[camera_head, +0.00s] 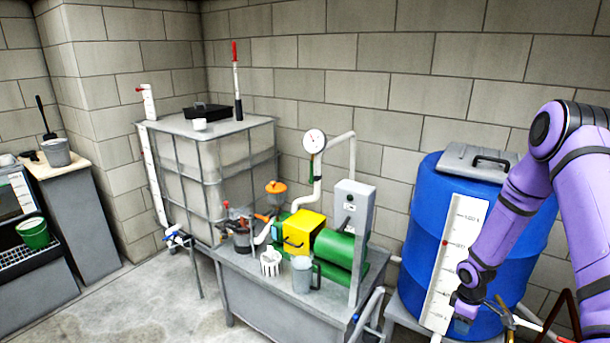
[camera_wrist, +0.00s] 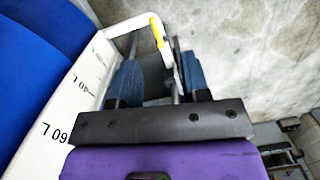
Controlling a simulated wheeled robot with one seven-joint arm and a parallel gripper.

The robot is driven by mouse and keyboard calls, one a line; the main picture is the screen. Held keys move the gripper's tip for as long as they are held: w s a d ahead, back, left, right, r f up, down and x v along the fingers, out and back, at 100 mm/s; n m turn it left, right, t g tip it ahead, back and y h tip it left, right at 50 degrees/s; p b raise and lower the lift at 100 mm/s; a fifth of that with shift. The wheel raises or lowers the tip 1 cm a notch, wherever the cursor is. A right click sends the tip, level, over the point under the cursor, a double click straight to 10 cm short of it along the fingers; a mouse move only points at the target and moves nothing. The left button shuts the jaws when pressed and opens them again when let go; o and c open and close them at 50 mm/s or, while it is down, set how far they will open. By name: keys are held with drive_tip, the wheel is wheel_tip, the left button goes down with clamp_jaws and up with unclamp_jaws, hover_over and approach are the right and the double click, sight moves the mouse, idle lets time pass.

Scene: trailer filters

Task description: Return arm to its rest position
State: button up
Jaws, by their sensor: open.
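My purple arm (camera_head: 583,190) reaches in from the right and bends down in front of the blue barrel (camera_head: 415,225). My gripper (camera_head: 464,308) hangs low beside the white level scale (camera_head: 452,250) on the barrel's front. In the wrist view my gripper (camera_wrist: 158,80) is open, with two blue-padded fingers apart. I see nothing held between them. The white scale (camera_wrist: 85,90), marked in litres, runs close along the left finger. A yellow part (camera_wrist: 157,33) on a white piece shows near the fingertips; I cannot tell whether it touches them.
A grey bench (camera_head: 265,295) with a green and yellow pump (camera_head: 305,235) stands left of the barrel. A caged white tank (camera_head: 210,175) is behind it. A yellow-orange lever (camera_head: 504,310) and pipes lie just right of my gripper. Concrete floor (camera_head: 150,300) is clear at the left.

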drive_tip(key=s+a+r+m+t+h, duration=0.1)
drive_tip(key=s+a+r+m, duration=0.15)
drive_tip(key=r, duration=1.55)
drive_tip(key=s+a+r+m+t+h, duration=0.1)
drive_tip(key=a+r+m+t, duration=0.15)
drive_tip(key=r, duration=1.45)
drive_tip(key=s+a+r+m+t+y, duration=0.1)
drive_tip(key=s+a+r+m, duration=0.1)
drive_tip(key=s+a+r, duration=0.3)
drive_tip(key=s+a+r+m+t+y, duration=0.1)
drive_tip(key=s+a+r, duration=0.4)
drive_tip(key=s+r, duration=0.6)
drive_tip(key=shift+s+a+r+m+y, duration=0.3)
drive_tip(key=shift+s+m, duration=0.5)
drive_tip(key=shift+s, duration=3.5)
drive_tip(key=shift+d+r+t, duration=0.1)
drive_tip(key=shift+d+t, duration=0.05)
drive_tip(key=shift+t, duration=0.1)
